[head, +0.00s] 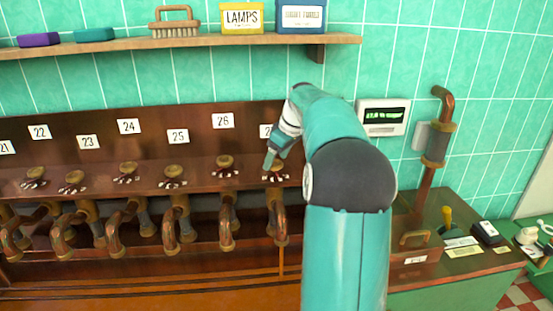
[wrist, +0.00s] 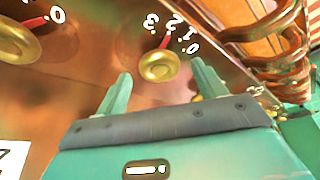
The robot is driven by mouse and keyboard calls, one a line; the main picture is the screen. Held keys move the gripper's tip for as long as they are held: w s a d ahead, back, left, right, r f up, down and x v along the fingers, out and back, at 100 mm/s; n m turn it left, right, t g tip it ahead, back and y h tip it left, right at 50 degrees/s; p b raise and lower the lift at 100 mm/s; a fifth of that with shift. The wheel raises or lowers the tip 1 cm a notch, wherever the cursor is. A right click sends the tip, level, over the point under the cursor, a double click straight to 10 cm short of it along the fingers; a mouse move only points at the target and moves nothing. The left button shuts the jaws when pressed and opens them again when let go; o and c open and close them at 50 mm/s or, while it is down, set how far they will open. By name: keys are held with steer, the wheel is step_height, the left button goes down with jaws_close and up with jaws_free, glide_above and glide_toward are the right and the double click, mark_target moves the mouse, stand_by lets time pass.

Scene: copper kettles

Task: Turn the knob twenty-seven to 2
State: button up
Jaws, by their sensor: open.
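Knob twenty-seven is a round brass knob (wrist: 158,66) with a red pointer and white numerals 0 to 3 around it. Its pointer appears to aim at the 2. In the head view the knob (head: 276,173) sits at the right end of the row, its number plate (head: 264,131) mostly covered by my arm. My gripper (wrist: 161,69) is open, its two teal fingers on either side of the knob in the wrist view. I cannot tell whether they touch it. In the head view my gripper (head: 269,160) is just above the knob, partly hidden by my arm.
A neighbouring knob (wrist: 18,42) with its pointer at 0 is at the left of the wrist view. Knob 26 (head: 225,162) stands left of my gripper. Curved copper pipes (head: 229,225) hang below the row. A shelf (head: 180,45) runs above.

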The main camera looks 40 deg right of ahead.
steer(key=v, duration=1.3)
steer(key=shift+a, duration=0.1)
steer(key=s+a+f+m+h, duration=0.1)
steer(key=s+a, duration=0.1)
steer(key=a, duration=1)
steer(key=s+a+f, duration=0.1)
steer(key=s+a, duration=0.1)
steer(key=a, duration=1)
steer(key=s+a+f+m+t, duration=0.1)
steer(key=s+a+f, duration=1.2)
steer(key=s+a, duration=0.1)
steer(key=shift+s+a+m, duration=0.25)
steer(key=shift+s+m, duration=0.15)
steer(key=shift+s, duration=0.5)
steer(key=shift+f, duration=0.15)
